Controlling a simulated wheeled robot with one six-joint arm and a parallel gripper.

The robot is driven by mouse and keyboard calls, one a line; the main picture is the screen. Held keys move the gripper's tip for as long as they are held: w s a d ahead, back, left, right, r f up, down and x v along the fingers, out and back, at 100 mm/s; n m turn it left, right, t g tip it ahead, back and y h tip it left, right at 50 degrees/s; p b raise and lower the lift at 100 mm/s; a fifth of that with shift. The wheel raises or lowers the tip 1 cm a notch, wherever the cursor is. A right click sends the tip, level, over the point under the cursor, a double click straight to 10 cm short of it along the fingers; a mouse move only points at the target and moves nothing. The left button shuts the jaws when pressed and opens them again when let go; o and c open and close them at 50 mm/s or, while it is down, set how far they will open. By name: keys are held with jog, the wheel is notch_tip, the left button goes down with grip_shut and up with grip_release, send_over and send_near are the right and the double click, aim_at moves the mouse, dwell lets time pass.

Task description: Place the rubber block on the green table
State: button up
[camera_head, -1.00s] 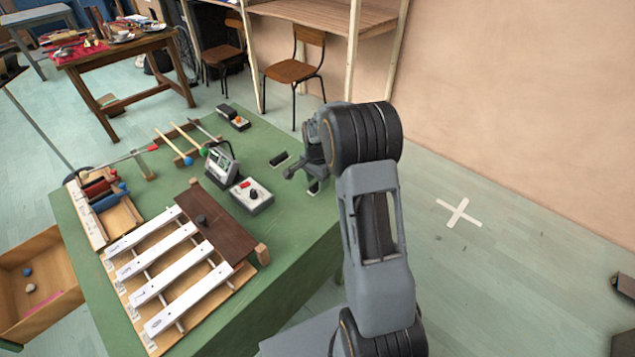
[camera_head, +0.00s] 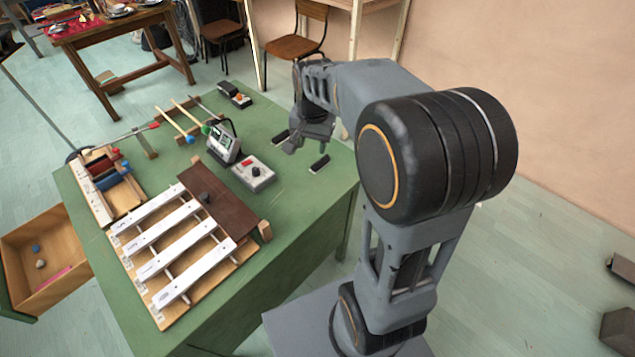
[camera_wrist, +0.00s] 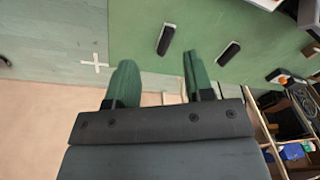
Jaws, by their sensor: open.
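Two small black blocks lie apart on the green table (camera_head: 285,185). One black block (camera_head: 320,163) is nearer the table's right edge, and the other black block (camera_head: 281,136) is farther left. I cannot tell for certain which is the rubber block. Both also show in the wrist view, one left (camera_wrist: 166,39) and one right (camera_wrist: 228,53), beyond my fingertips. My gripper (camera_head: 300,147) is over the far right part of the table, near both blocks. Its green fingers (camera_wrist: 157,72) are spread with nothing between them.
A xylophone with white bars (camera_head: 175,255), a grey control box (camera_head: 252,174), a small meter (camera_head: 223,145), mallets (camera_head: 178,122) and an orange-black device (camera_head: 235,95) stand on the table. A wooden drawer (camera_head: 45,260) is at left. A chair (camera_head: 297,47) stands behind.

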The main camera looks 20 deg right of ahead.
jog(key=s+a+n+t, duration=0.1)
jog(key=s+a+n, duration=0.1)
jog(key=s+n, duration=0.2)
jog(key=s+a+n, duration=0.3)
jog(key=s+n, duration=0.1)
jog(key=s, duration=0.6)
jog(key=shift+f+t, duration=0.4)
jog(key=shift+f, duration=0.05)
jog(key=shift+r, duration=0.1)
notch_tip(320, 180, up, 8)
jog(key=p, duration=0.6)
jog(key=shift+s+t+p, duration=0.15)
jog(key=shift+t+p, duration=0.15)
jog(key=shift+p, duration=0.1)
jog(key=shift+f, duration=0.3)
jog(key=shift+c, duration=0.5)
jog(key=shift+d, duration=0.1)
